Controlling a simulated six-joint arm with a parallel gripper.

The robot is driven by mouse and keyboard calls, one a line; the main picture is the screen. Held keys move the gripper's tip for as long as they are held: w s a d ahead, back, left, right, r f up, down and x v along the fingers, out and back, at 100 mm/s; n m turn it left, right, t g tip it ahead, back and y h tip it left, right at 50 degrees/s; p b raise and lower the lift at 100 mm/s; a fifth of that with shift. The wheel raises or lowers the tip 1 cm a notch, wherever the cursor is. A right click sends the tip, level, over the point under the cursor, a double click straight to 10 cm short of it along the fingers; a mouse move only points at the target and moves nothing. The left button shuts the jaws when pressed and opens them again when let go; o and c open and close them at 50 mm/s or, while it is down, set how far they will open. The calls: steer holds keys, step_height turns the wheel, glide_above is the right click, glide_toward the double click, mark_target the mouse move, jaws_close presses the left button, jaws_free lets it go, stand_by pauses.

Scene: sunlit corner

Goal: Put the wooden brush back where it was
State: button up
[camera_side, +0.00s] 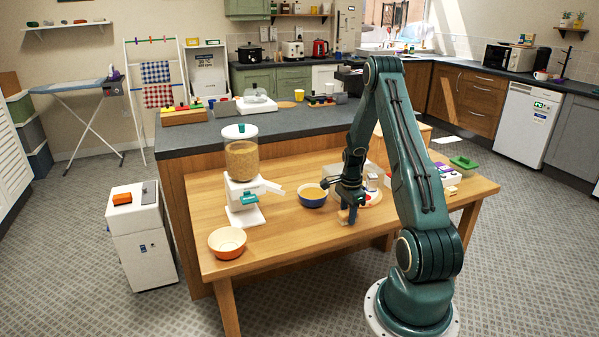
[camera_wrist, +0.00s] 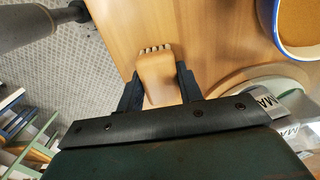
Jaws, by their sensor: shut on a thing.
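The wooden brush (camera_wrist: 157,75) is a light brown block with a row of pale bristles at its far end in the wrist view. My gripper (camera_wrist: 160,88) is shut on it, with one dark finger on each side. In the side view my gripper (camera_side: 349,207) points down over the front part of the wooden table, and the brush (camera_side: 344,216) shows low between the fingers, at or just above the tabletop. I cannot tell whether it touches the table. No marked place for the brush is clear to me in these views.
A blue bowl (camera_side: 312,200) with tan contents is close left of my gripper. A grain dispenser (camera_side: 241,165) and an orange bowl (camera_side: 227,243) stand further left. The table's front edge is near and bare.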

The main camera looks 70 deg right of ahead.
mark_target(348, 212)
steer(key=shift+f, duration=0.2)
steer(key=o, duration=1)
steer(key=shift+c, duration=0.2)
step_height(348, 212, up, 12)
steer(key=shift+r, duration=0.2)
stand_by(0.5)
